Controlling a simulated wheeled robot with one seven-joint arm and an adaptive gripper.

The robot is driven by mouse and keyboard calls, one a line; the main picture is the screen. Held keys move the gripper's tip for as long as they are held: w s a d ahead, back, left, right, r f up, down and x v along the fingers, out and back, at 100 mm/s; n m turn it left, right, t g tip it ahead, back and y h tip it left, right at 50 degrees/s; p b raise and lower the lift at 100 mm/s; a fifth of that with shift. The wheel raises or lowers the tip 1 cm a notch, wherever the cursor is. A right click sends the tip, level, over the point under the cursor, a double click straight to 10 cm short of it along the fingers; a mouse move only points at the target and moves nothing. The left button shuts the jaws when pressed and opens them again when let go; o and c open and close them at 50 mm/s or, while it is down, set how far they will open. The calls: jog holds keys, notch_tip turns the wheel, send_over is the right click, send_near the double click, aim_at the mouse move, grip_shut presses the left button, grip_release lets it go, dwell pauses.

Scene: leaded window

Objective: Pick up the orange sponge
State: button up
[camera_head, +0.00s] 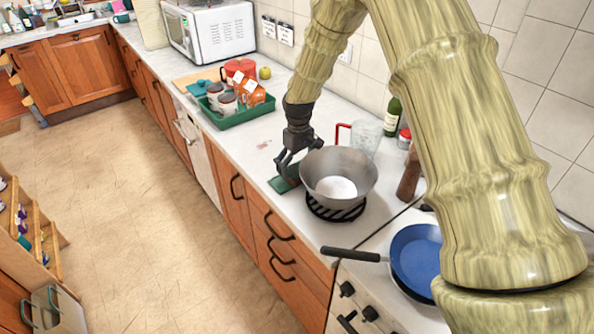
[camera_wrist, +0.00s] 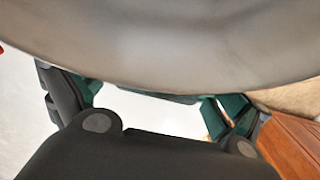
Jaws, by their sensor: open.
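I cannot make out an orange sponge for certain in either view. A flat dark green piece (camera_head: 283,184) lies on the white counter beside the metal bowl; whether it is part of a sponge I cannot tell. My gripper (camera_head: 288,168) is open, pointing down right over this piece, close to the bowl's left side. In the wrist view my gripper (camera_wrist: 155,108) has its fingers spread, with white counter between them. The grey bowl (camera_wrist: 160,45) fills the upper part there and hides what lies behind. A teal strip (camera_wrist: 160,97) shows just below its rim.
The bowl (camera_head: 338,172) stands on a black round trivet (camera_head: 335,211), very near my gripper. A clear jug (camera_head: 366,138) with a red handle stands behind. A blue pan (camera_head: 416,258) is on the stove. A green tray (camera_head: 235,115) holds mugs and an orange item (camera_head: 252,92).

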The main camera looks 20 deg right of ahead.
aim_at(297, 166)
jog(key=shift+w+a+f, duration=0.1)
jog(key=shift+f, duration=0.25)
jog(key=shift+s+a+f, duration=0.1)
jog(key=shift+s, duration=0.1)
jog(key=c, duration=0.6)
jog(key=shift+w, duration=0.1)
jog(key=shift+w+b, duration=0.15)
jog(key=shift+b, duration=0.25)
notch_tip(297, 166, up, 7)
jog(key=b, duration=0.2)
jog(key=shift+f+b, duration=0.1)
jog(key=shift+b, duration=0.2)
jog(key=w+a+b, duration=0.1)
jog(key=w+a, duration=0.1)
jog(key=w, duration=0.4)
jog(key=w+a+b, duration=0.2)
jog(key=w, duration=0.4)
jog(key=w+a+b, duration=0.2)
jog(key=w, duration=0.4)
jog(key=shift+w+a, duration=0.2)
jog(key=shift+a, duration=0.2)
